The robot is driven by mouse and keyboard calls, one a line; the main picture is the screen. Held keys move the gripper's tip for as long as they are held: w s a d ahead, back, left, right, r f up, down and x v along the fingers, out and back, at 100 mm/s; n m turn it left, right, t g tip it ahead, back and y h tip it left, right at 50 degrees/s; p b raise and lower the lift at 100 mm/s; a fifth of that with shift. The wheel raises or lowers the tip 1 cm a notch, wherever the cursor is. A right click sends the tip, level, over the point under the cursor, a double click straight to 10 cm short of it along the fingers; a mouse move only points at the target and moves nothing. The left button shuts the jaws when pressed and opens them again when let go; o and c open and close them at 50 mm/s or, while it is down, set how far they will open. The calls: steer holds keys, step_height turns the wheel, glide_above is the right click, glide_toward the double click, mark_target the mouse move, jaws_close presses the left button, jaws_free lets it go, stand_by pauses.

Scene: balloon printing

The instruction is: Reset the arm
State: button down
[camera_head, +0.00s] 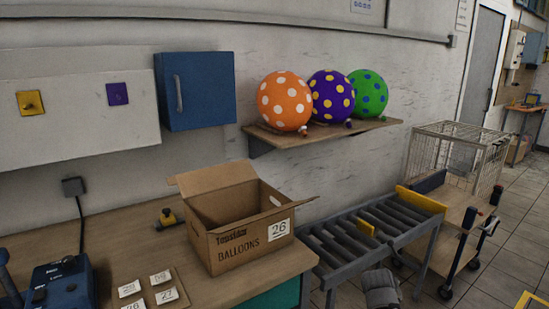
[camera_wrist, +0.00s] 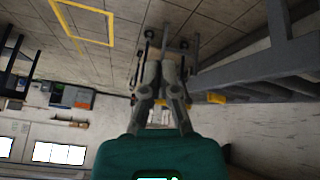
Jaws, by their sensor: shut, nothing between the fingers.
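My gripper (camera_wrist: 160,65) shows in the wrist view, its two grey fingers drawn together at the tips with nothing between them. Its teal body fills the bottom of that view. It points into open room and touches nothing that I can see. In the head view, a grey rounded part at the bottom edge, in front of the roller conveyor (camera_head: 345,240), looks like part of my arm; the fingers are not clear there.
An open cardboard box (camera_head: 235,230) marked "BALLOONS 26" stands on the wooden bench (camera_head: 110,235). Orange (camera_head: 285,100), purple (camera_head: 331,97) and green (camera_head: 369,93) dotted balloons sit on a wall shelf (camera_head: 330,133). A wire-cage cart (camera_head: 455,160) stands right of the conveyor.

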steer(key=s+a+f+n+g+y, duration=0.1)
steer(key=s+a+n+g+y, duration=0.15)
steer(key=a, duration=0.55)
steer(key=s+a+f+n+g+y, duration=0.1)
steer(key=s+a+f+n+y, duration=0.2)
steer(key=a, duration=0.5)
step_height(320, 180, up, 17)
steer(key=n+p, duration=0.1)
steer(key=p, duration=1.4)
steer(key=shift+s+r+h+p, duration=0.15)
steer(key=shift+h+p, duration=0.25)
steer(key=shift+h, duration=0.05)
